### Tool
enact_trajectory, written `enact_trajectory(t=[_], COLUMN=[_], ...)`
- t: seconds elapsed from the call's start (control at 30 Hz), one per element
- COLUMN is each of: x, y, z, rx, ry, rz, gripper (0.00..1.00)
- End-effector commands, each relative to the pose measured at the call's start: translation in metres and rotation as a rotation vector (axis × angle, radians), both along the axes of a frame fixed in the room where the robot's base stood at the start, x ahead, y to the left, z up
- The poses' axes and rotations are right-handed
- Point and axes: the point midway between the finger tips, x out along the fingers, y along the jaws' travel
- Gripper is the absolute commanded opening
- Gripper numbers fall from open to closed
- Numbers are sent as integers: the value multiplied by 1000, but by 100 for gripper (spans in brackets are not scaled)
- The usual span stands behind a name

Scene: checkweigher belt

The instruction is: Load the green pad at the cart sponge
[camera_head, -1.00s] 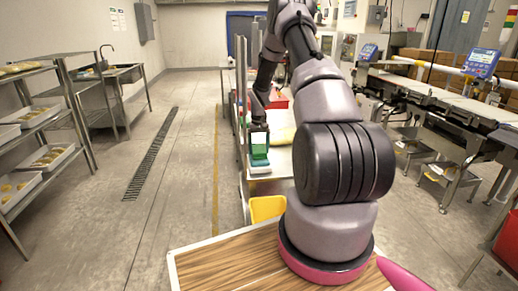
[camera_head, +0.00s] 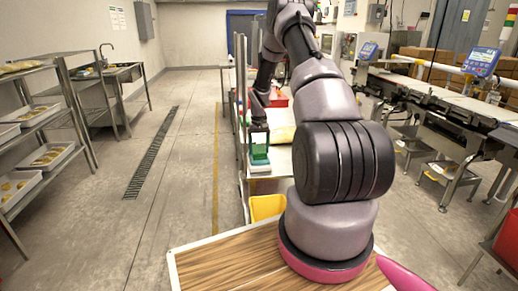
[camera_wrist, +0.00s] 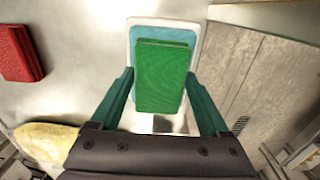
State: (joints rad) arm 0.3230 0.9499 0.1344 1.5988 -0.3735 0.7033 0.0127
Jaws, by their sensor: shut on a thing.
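The green pad (camera_wrist: 162,77) is between the two fingers of my gripper (camera_wrist: 160,74) in the wrist view, and the gripper is shut on it. Directly beneath it in that view is a light blue sponge (camera_wrist: 166,35) in a shallow white tray (camera_wrist: 134,25); the pad hides most of the sponge. In the head view, my gripper (camera_head: 259,138) points down over the same spot on the cart, with the green pad (camera_head: 259,152) low, just above or touching the sponge. I cannot tell whether they touch.
A red pad (camera_wrist: 20,53) lies on the cart top (camera_wrist: 80,50) to the left in the wrist view. A yellowish bag (camera_wrist: 45,143) lies nearer. A yellow bin (camera_head: 265,208) hangs below the cart's near end. The conveyor (camera_head: 440,98) stands at right, with open floor left of the cart.

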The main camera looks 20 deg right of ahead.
Motion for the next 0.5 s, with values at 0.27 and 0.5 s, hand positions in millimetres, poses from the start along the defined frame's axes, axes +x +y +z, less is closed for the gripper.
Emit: enact_trajectory(t=[0.27,0.5], x=[0,0], y=[0,0], z=[-3,-6], rx=[0,0], ry=[0,0], rz=[0,0], gripper=[35,35])
